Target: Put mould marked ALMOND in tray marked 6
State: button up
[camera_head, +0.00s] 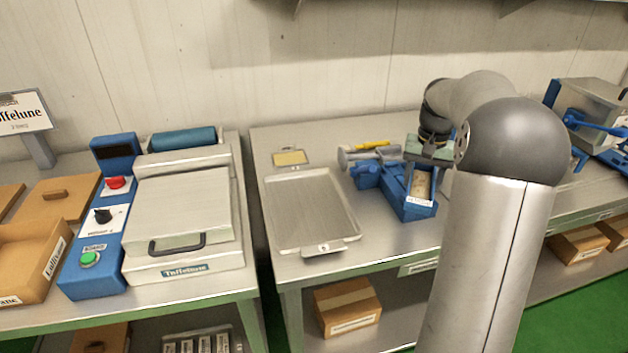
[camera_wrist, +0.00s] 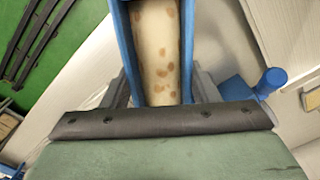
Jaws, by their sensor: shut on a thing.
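The blue mould (camera_head: 408,207) stands at the right of the near table, with a pale, brown-spotted filling and a white label too small to read. In the wrist view, the mould (camera_wrist: 187,50) lies between the grey fingers of my gripper (camera_wrist: 160,92), one against each blue side wall. My gripper is shut on this mould. I cannot tell whether the mould rests on the table or is just above it. A shallow metal tray (camera_head: 272,218) lies empty to the left of the mould. Its small front label seems to read 6.
A blue device (camera_head: 368,176), a grey cylinder (camera_head: 362,155) and a yellow item (camera_head: 374,145) lie close to the mould. A small yellow-topped plate (camera_head: 290,158) is behind the tray. A white-and-blue machine (camera_head: 182,205) stands left across a gap. My arm hides part of the right side.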

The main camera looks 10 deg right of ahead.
jog(key=w+a+r+n, duration=0.1)
jog(key=w+a+r, duration=0.8)
jog(key=w+a, duration=0.15)
jog(key=w+a+f+n+p, duration=0.2)
jog(key=w+a+f+p, duration=0.1)
jog(key=a, duration=0.4)
jog(key=w+a+f+n+p, duration=0.2)
jog(key=w+a+p, duration=0.1)
jog(key=a, duration=0.4)
jog(key=shift+s+a+f+n+p, duration=0.2)
jog(key=shift+s+f+n, duration=0.3)
jog(key=shift+f, duration=1.85)
jog(key=shift+s+a+f+n+p, duration=0.2)
jog(key=shift+s+f, duration=0.55)
jog(key=shift+f, duration=1.55)
jog(key=shift+s+a+f+n+p, duration=0.25)
jog(key=shift+s+f, duration=0.35)
jog(key=shift+f, duration=1.75)
jog(key=shift+s+d, duration=0.1)
jog(key=shift+s, duration=0.05)
jog(key=shift+f+b, duration=0.6)
jog(key=shift+b, duration=0.15)
jog(key=o, duration=1.8)
